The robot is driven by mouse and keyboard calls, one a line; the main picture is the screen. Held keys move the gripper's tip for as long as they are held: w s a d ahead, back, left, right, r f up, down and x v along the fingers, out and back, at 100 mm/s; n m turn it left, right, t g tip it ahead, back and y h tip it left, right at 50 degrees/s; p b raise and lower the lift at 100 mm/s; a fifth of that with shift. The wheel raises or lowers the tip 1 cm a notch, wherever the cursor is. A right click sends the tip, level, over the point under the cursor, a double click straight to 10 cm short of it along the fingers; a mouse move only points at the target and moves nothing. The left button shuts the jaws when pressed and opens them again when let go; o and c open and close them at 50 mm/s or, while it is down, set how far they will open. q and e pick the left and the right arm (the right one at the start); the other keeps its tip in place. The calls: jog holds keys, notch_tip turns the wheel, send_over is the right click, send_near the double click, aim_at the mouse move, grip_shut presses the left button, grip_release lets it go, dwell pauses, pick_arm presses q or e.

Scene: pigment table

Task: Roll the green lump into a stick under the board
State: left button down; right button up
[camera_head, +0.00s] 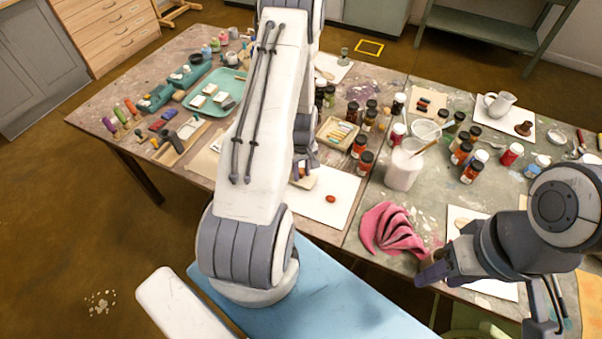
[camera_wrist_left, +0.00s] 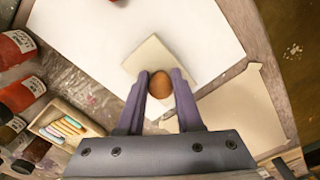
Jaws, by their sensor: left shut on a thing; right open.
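My left gripper (camera_wrist_left: 160,79) is shut on the brown rounded knob (camera_wrist_left: 160,86) of a small pale board (camera_wrist_left: 147,55). In the head view the board (camera_head: 308,182) is partly hidden by my left arm and lies at or just above the white sheet (camera_head: 342,184); I cannot tell if it touches. No green lump shows; what is under the board is hidden. A small red lump (camera_head: 331,199) lies on the sheet to the right of the board, and its edge shows in the left wrist view (camera_wrist_left: 32,3). My right gripper (camera_head: 433,275) is open and empty near the table's front edge.
A tray of coloured sticks (camera_head: 337,133) and several dark jars (camera_head: 366,162) stand behind the sheet. A pink cloth (camera_head: 391,229) and a white pot (camera_head: 403,168) are to its right. A teal tray (camera_head: 215,92) is at the left. The sheet around the red lump is clear.

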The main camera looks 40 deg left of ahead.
pick_arm(q)
jog(key=shift+s+d, duration=0.25)
jog(key=shift+s, duration=0.75)
jog(key=shift+s+d, duration=0.25)
jog(key=shift+s, duration=0.75)
jog(key=shift+s+d+f+b, duration=0.1)
jog(key=shift+s+b, duration=0.2)
jog(key=shift+s, duration=0.4)
jog(key=shift+w+r+p, duration=0.25)
jog(key=shift+w+p, duration=0.15)
jog(key=shift+p, duration=0.2)
jog(key=shift+w+a+p, duration=0.2)
jog(key=shift+w+p, duration=0.45)
jog(key=shift+w, duration=0.05)
jog(key=shift+w+f, duration=0.2)
jog(key=shift+w, duration=0.05)
notch_tip(320, 180, up, 8)
jog(key=p, duration=0.6)
jog(key=shift+p, duration=0.3)
